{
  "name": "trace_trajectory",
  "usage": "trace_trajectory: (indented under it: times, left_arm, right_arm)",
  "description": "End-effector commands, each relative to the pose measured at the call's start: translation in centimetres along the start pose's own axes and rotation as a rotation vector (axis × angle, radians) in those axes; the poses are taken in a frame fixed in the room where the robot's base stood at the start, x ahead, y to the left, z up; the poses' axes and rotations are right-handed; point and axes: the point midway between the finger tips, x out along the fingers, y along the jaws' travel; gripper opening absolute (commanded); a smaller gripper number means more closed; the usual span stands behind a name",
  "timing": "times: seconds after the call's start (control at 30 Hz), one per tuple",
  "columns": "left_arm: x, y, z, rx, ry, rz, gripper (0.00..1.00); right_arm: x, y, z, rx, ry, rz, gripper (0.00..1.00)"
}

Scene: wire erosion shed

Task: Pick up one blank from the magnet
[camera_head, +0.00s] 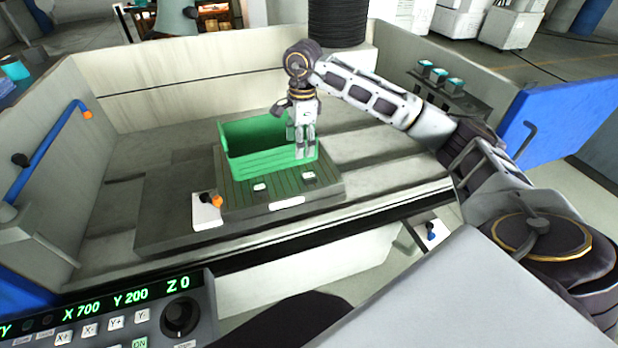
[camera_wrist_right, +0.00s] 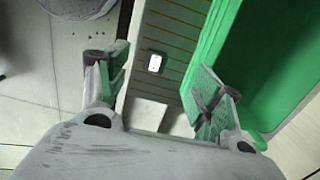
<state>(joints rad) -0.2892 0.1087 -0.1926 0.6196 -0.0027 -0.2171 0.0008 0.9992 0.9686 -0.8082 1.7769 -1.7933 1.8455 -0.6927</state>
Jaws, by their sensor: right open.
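The magnet (camera_head: 235,196) is a dark, finely striped plate; its striped face also shows in the right wrist view (camera_wrist_right: 172,40). Two small pale metal blanks lie apart on its front part, a left blank (camera_head: 260,187) and a right blank (camera_head: 308,176). My right gripper (camera_head: 305,152) points down at the front right of the green crate, behind the right blank. In the right wrist view its fingers (camera_wrist_right: 162,88) are spread and empty, with a blank (camera_wrist_right: 155,62) seen beyond the gap. I cannot tell the gripper's height above the magnet. My left gripper is out of view.
The green crate (camera_head: 270,165) stands at the magnet's back, close beside my right fingers. An orange-knobbed lever (camera_head: 214,201) is at the magnet's left front. Tank walls (camera_head: 200,75) surround the bed. A control panel (camera_head: 110,320) is at the lower left.

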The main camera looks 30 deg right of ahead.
Motion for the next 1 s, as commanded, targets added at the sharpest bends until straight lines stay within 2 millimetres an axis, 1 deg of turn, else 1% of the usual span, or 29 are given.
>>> trace_trajectory:
  times: [0.03,0.17,0.57,0.67,0.77,1.0]
  left_arm:
    - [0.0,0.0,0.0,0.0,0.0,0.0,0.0]
    - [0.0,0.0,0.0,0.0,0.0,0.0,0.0]
    - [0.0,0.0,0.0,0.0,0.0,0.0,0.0]
    - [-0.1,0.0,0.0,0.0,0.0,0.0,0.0]
    - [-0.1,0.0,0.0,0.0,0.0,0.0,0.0]
    - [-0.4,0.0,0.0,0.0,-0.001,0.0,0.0]
  right_arm:
    - [-0.4,-0.2,-0.8,0.006,0.025,-0.002,0.66]
    - [-0.8,-0.3,-1.9,0.013,0.06,0.0,0.66]
    - [-0.6,-0.3,-2.0,0.014,0.062,0.0,0.66]
    - [-0.1,-0.3,-2.0,0.014,0.062,0.0,0.66]
    - [0.8,-0.2,-2.0,0.014,0.062,0.003,0.66]
    - [3.9,-0.2,-2.2,0.014,0.062,0.003,0.66]
